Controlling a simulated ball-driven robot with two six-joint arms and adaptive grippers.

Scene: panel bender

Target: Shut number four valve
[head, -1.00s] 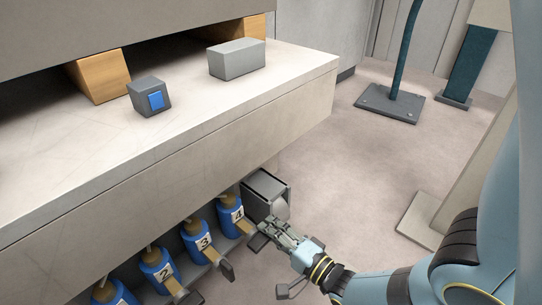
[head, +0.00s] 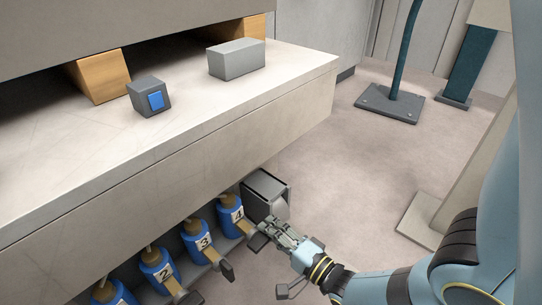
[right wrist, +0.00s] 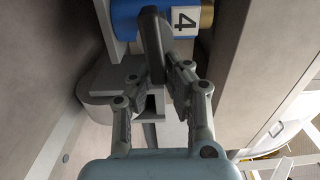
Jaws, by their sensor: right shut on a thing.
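The number four valve (head: 231,222) is a blue cylinder with a white "4" label, at the right end of a row below the bench edge. In the right wrist view the same valve (right wrist: 126,22) is at the top, with its "4" label sideways. Its lever ends in a dark flat handle (right wrist: 153,42). My right gripper (head: 266,231) is at the end of that lever. In the right wrist view my right gripper (right wrist: 160,76) is shut on the dark handle, one finger on each side. My left gripper is not in view.
Valves three (head: 202,243), two (head: 157,268) and one (head: 112,294) stand in a row to the left, with their levers sticking out. A grey box (head: 263,188) is just behind valve four. The bench (head: 200,125) overhangs the row. Open floor (head: 360,190) lies to the right.

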